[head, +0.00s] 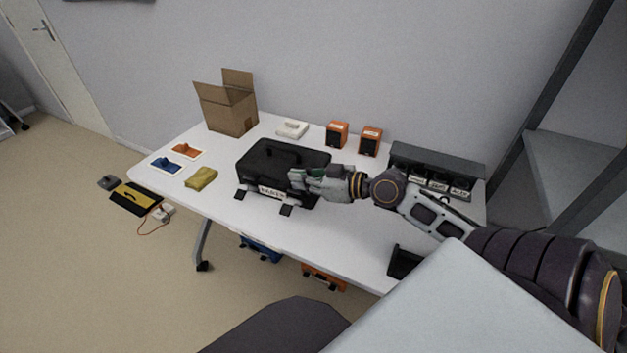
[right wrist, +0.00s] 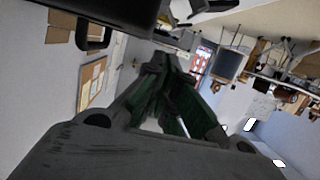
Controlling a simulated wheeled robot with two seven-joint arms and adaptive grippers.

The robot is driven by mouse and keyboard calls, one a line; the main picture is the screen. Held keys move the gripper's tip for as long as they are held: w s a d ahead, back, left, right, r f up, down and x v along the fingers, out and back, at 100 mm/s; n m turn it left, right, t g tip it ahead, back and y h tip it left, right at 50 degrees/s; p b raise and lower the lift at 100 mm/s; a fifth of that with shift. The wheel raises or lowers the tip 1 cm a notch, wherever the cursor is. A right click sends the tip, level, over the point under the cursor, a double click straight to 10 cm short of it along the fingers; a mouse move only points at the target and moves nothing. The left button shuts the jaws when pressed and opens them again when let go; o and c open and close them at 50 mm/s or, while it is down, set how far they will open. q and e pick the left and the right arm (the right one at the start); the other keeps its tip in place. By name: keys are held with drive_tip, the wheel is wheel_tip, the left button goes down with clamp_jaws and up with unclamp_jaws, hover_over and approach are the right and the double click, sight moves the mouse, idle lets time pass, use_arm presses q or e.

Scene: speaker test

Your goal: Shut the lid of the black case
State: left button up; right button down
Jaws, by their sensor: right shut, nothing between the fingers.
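The black case (head: 262,163) stands on the white table in the head view. Its lid looks down on the body, with a dark handle on top; whether it is fully closed I cannot tell. Two dark latches hang out at its front edge, beside a pale label. My right gripper (head: 294,175) is shut and empty, at the front right of the case, hiding part of it. Contact with the case is unclear. In the right wrist view, the fingers (right wrist: 157,66) show close up, and a dark part with a loop hangs at upper left. My left gripper is not in view.
The white table (head: 235,217) has free room in front of the case. A yellow cloth (head: 201,178) and blue and orange items lie left. An open cardboard box (head: 231,112), a white device (head: 292,130) and two orange speakers (head: 337,134) stand behind. A dark bin rack (head: 437,163) stands right.

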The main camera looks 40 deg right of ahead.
drive_tip(key=shift+v, duration=1.95)
